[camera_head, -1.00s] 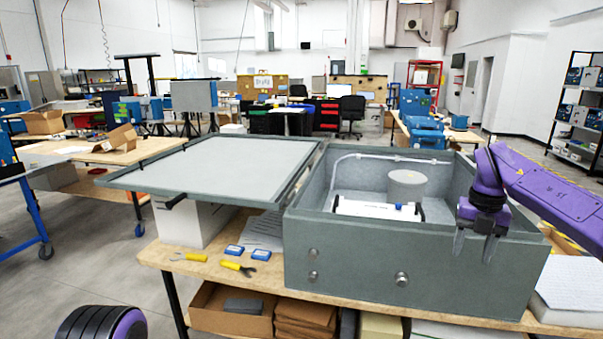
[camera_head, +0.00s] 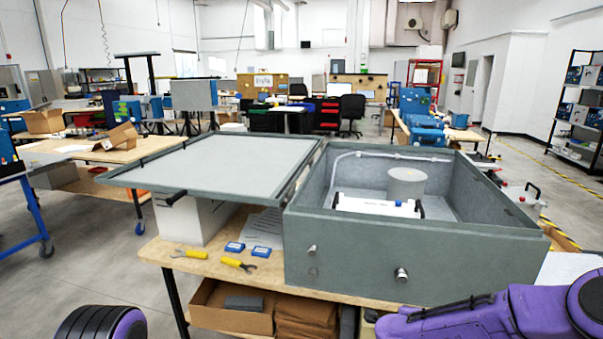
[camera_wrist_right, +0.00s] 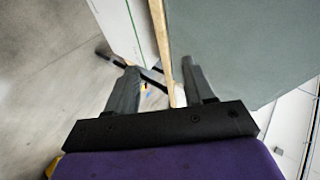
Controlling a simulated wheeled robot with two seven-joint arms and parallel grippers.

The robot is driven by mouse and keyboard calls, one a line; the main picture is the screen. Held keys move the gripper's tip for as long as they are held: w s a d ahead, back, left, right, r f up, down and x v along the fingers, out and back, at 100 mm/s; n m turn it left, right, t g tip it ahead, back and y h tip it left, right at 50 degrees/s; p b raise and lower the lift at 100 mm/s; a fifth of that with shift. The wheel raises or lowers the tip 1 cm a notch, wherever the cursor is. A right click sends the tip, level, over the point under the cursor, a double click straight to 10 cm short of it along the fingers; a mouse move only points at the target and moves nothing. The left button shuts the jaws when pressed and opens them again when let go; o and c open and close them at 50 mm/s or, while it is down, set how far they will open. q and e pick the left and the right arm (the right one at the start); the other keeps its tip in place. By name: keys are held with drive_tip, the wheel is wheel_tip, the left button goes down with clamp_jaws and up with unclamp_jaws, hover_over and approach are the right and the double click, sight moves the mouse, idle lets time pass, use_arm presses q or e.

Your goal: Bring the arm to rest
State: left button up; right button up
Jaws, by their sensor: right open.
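My right arm (camera_head: 480,318) crosses the lower right of the head view, in front of the grey analyser box; its gripper is out of that view. In the right wrist view my right gripper (camera_wrist_right: 160,88) has its two fingers apart with nothing held between them. The grey box wall (camera_wrist_right: 240,45) and the wooden table edge (camera_wrist_right: 163,45) show beyond the fingers. My left gripper is not in view; only a dark and purple part of my body (camera_head: 100,323) shows at the lower left.
The open analyser box (camera_head: 345,262) stands on a wooden table, its lid (camera_head: 220,160) swung out to the left. A white unit (camera_head: 375,207) and a grey cylinder (camera_head: 406,182) are inside. Yellow-handled tools (camera_head: 238,264) and blue items lie in front. Cardboard boxes (camera_head: 230,305) sit below.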

drive_tip(key=s+a+f+n+y, duration=0.2)
drive_tip(key=s+a+f+n, duration=0.2)
drive_tip(key=s+f+n, duration=0.45)
drive_tip(key=s+d+f+n+g, duration=0.1)
drive_tip(key=s+f, duration=0.3)
drive_tip(key=s, duration=0.6)
drive_tip(key=s+d+f+n+g+y, duration=0.1)
drive_tip(key=s+f+n, duration=0.3)
drive_tip(key=s, duration=0.6)
drive_tip(key=s+d+f+n+g+y+b, duration=0.1)
drive_tip(key=s+d+f+n+g, duration=0.1)
drive_tip(key=s, duration=0.8)
wheel_tip(320, 180, down, 2)
drive_tip(key=shift+d+f+g, duration=0.1)
drive_tip(key=shift+d+g, duration=0.4)
drive_tip(key=shift+d, duration=0.05)
drive_tip(key=shift+w+n, duration=0.1)
drive_tip(key=shift+n, duration=0.15)
